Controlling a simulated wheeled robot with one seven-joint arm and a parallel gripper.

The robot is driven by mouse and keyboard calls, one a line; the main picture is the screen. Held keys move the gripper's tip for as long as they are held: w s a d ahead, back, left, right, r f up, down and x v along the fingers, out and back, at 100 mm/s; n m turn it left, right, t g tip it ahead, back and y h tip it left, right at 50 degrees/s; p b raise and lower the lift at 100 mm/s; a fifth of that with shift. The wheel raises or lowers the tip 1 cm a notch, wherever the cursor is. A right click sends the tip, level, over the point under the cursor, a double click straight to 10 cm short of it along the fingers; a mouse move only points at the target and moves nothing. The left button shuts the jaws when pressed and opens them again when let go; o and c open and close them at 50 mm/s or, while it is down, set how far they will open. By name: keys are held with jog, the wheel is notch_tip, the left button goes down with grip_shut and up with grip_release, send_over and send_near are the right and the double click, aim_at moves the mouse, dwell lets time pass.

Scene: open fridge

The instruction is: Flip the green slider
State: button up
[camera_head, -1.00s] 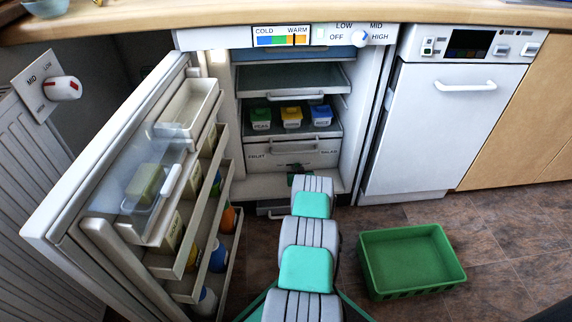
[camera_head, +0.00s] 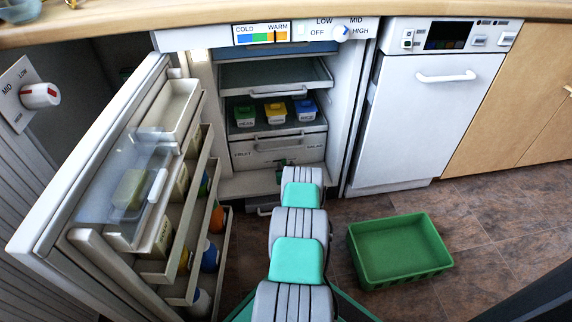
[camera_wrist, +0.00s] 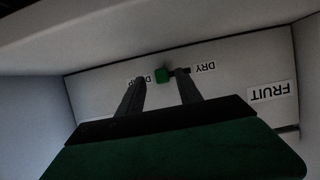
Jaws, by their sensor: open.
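The green slider (camera_wrist: 162,75) shows in the wrist view as a small green block in a short dark slot on the white drawer front. It sits at the slot's end beside the partly covered DAMP label, with the DRY label (camera_wrist: 205,67) on the other side. The labels appear upside down there. My gripper (camera_wrist: 160,79) is open and empty, its two dark fingers pointing at the drawer front, one to each side of the slider in the picture. Contact cannot be told. In the head view my gripper is low before the fruit and salad drawer (camera_head: 258,155); the slider is not clear there.
The fridge door (camera_head: 110,150) stands open on the left, its racks holding bottles and boxes. Several lidded tubs (camera_head: 275,112) stand on the shelf above the drawer. A green crate (camera_head: 400,250) is on the floor at right. A white dishwasher (camera_head: 428,120) adjoins the fridge.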

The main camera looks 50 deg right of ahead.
jog(key=p+v, duration=0.2)
jog(key=v, duration=0.3)
jog(key=shift+s+r+p, duration=0.2)
jog(key=shift+r+p, duration=0.15)
jog(key=shift+p, duration=0.05)
jog(key=shift+s+a+r, duration=0.1)
jog(key=shift+s+a, duration=0.1)
jog(key=shift+s, duration=0.1)
jog(key=shift+s+a, duration=0.15)
